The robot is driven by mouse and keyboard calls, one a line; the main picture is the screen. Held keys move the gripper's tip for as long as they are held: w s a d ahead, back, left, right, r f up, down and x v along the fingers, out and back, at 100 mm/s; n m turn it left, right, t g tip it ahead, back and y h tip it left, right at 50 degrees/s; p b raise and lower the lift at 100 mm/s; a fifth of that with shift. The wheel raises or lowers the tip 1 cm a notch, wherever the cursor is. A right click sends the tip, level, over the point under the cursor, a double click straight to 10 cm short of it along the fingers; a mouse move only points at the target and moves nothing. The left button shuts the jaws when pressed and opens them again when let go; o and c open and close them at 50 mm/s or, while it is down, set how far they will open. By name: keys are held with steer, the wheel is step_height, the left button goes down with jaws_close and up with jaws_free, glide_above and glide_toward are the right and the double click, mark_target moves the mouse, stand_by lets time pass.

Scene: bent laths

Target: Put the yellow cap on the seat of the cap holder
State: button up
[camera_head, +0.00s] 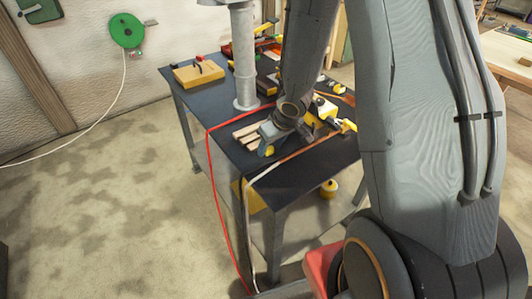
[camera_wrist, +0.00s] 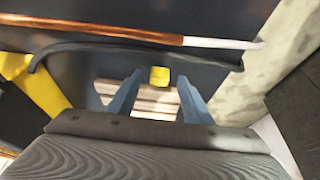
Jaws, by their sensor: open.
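The yellow cap (camera_wrist: 159,76) shows in the wrist view as a small yellow block between the tips of my gripper's (camera_wrist: 160,80) two blue-grey fingers. Dark gaps show on both sides of it, so the fingers look apart from it. In the head view my gripper (camera_head: 267,139) points down over the dark tabletop, and a small yellow patch (camera_head: 269,150) shows at its fingers, likely the cap. I cannot make out the cap holder or its seat for certain in either view.
Pale wooden slats (camera_head: 246,134) lie beside my gripper on the dark table (camera_head: 222,128). A grey post (camera_head: 243,60) stands behind. A red cable (camera_head: 209,160) and a white hose (camera_head: 246,200) hang over the edge. A yellow box (camera_head: 198,73) sits at the far left.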

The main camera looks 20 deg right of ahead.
jaws_close()
